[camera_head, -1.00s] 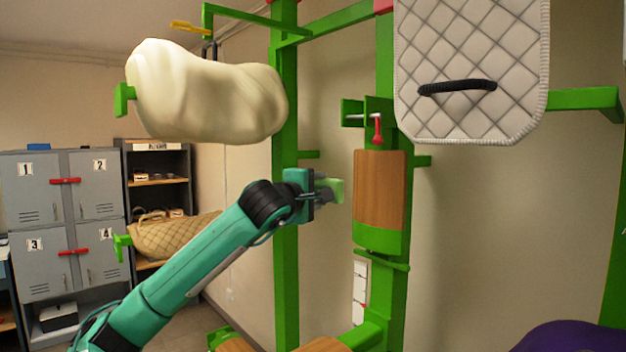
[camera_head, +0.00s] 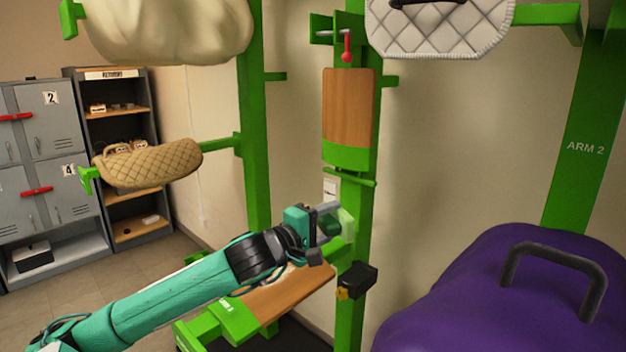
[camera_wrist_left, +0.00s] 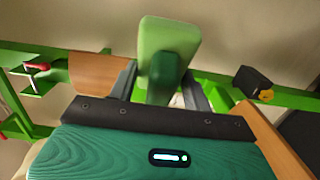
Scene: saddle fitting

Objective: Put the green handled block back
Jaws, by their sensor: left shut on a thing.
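My left gripper (camera_head: 322,218) is shut on the green handled block (camera_head: 346,226). In the head view the block is pale green and partly hidden behind the fingers. They are in front of the green post, below the upright wooden panel. In the left wrist view the gripper (camera_wrist_left: 162,88) has a finger on each side of the block's darker green handle (camera_wrist_left: 165,76). The lighter flat part of the block (camera_wrist_left: 168,38) shows beyond the fingertips. My right gripper is in neither view.
The upright wooden panel (camera_head: 348,105) has a red-knobbed pin (camera_head: 347,45) above it. A slanted wooden board (camera_head: 285,296) and a black box with a yellow part (camera_head: 357,280) are below the gripper. A purple handled saddle-like form (camera_head: 500,290) fills the lower right.

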